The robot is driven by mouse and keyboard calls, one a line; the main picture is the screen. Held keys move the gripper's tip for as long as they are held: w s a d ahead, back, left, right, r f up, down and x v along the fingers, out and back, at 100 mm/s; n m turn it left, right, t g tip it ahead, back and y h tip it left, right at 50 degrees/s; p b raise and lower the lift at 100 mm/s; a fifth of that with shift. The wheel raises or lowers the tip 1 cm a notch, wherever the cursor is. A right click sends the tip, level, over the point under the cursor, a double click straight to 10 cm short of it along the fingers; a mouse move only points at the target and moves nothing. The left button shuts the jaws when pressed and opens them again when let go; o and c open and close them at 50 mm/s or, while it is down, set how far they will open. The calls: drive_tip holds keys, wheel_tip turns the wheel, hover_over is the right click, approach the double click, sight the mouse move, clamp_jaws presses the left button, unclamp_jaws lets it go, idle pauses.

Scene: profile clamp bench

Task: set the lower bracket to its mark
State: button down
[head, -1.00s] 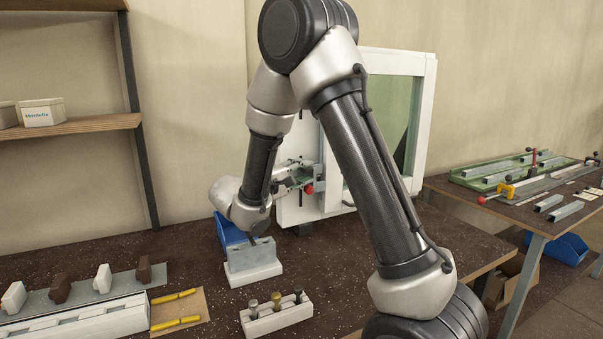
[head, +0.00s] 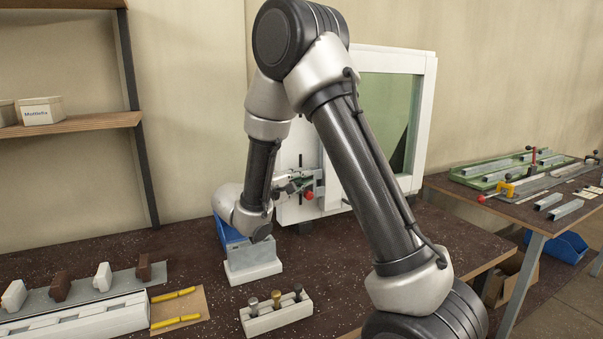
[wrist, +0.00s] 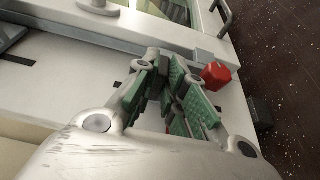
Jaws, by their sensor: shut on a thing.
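The lower bracket (head: 319,180) is a small grey fitting with a red knob (head: 309,195), on the white upright frame at the back of the bench. The red knob also shows in the wrist view (wrist: 216,75), just right of my fingertips. My gripper (head: 292,184) reaches it from the left. In the wrist view its green-padded fingers (wrist: 180,88) are shut on the bracket. The fingers hide most of the gripped part. I cannot tell which is the bracket's mark.
The white frame (head: 431,105) with a glass pane stands behind my arm. A blue bin (head: 226,232) and a grey-white block (head: 252,268) sit below my wrist. A holder (head: 277,318) with tools stands in front. The bench middle to the right is mostly clear.

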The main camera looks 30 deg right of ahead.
drive_tip(key=c, duration=1.5)
unclamp_jaws()
drive_tip(key=v, duration=1.2)
